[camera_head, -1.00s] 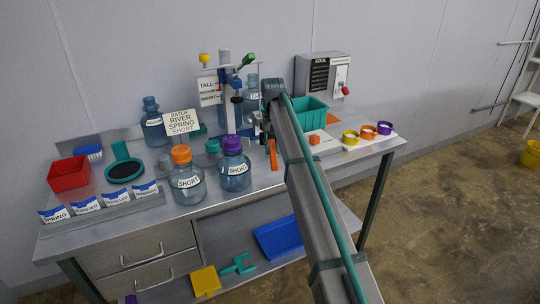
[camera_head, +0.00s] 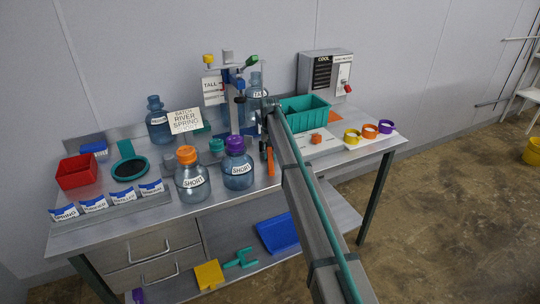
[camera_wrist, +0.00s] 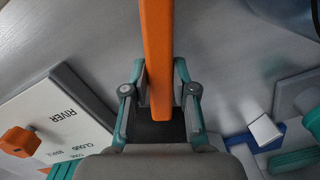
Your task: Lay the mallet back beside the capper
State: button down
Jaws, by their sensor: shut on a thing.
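My gripper (camera_head: 265,141) is shut on the orange handle of the mallet (camera_head: 270,161), just in front of the capper. In the wrist view the handle (camera_wrist: 157,45) runs up between the two fingers (camera_wrist: 160,90). The mallet's head is not clearly visible. The capper (camera_head: 236,100) is an upright grey and blue stand at the back of the bench, with a green knob and a yellow knob on top. My arm partly hides the space at its right. I cannot tell whether the mallet touches the bench.
Just left of the mallet stand a purple-capped jug (camera_head: 238,170) and an orange-capped jug (camera_head: 191,182). To the right are a teal bin (camera_head: 306,116), a white board with an orange cap (camera_head: 317,139), and colored rings (camera_head: 369,132). Some bare bench lies around the mallet.

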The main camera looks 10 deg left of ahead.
aim_at(270, 154)
jog(key=shift+f, duration=0.35)
jog(key=shift+f, duration=0.1)
jog(key=c, duration=0.9)
grip_release()
jog(key=r+b, duration=0.1)
jog(key=r, duration=0.3)
jog(key=r+b, duration=0.1)
jog(key=r, duration=0.3)
jog(key=r+b, duration=0.2)
jog(key=r, duration=0.2)
jog(key=shift+w+r, duration=0.1)
jog(key=shift+w, duration=0.25)
